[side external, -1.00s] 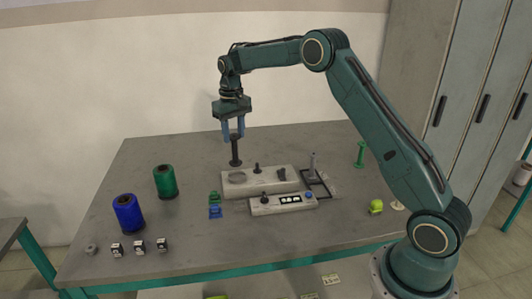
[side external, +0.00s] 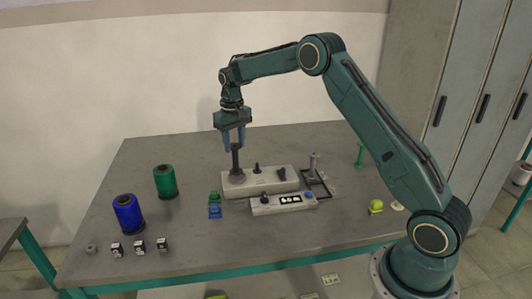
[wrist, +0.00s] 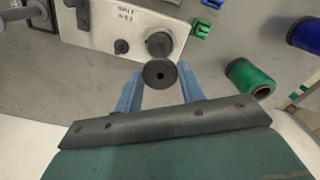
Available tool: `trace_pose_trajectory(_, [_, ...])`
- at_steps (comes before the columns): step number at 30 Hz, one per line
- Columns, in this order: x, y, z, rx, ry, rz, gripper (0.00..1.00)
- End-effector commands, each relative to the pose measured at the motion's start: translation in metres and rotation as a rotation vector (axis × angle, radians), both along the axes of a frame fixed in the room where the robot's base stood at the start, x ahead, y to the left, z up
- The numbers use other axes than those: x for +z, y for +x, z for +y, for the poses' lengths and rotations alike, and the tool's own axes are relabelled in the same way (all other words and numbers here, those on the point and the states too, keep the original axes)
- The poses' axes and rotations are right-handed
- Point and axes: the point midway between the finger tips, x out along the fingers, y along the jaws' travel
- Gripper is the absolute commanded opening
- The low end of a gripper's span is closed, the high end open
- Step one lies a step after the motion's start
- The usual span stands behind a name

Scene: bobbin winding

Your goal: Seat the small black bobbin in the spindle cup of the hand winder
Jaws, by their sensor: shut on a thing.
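The small black bobbin (side external: 236,161) is held upright in my gripper (side external: 234,147), whose blue fingers close on its upper end. Its lower end stands at the spindle cup at the left end of the pale hand winder (side external: 268,183). The bobbin hides most of the cup, so I cannot tell whether it is fully down in it. In the wrist view, the bobbin's round top flange (wrist: 160,73) shows between the finger tips (wrist: 160,92). Its lower end lies beyond, over the corner of the winder (wrist: 97,32).
A control box (side external: 284,204) with a small display sits in front of the winder. Green (side external: 165,181) and blue (side external: 128,213) thread spools stand to the left. Small green and blue clips (side external: 214,211) lie close to the winder. The table's left back is clear.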

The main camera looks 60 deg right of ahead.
Motion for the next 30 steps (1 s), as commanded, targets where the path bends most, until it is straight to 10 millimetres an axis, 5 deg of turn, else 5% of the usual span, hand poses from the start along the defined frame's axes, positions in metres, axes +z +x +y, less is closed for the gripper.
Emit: trace_pose_trajectory(30, [-0.0055, -0.0001, 0.0000, 0.000, 0.000, 0.000, 0.26])
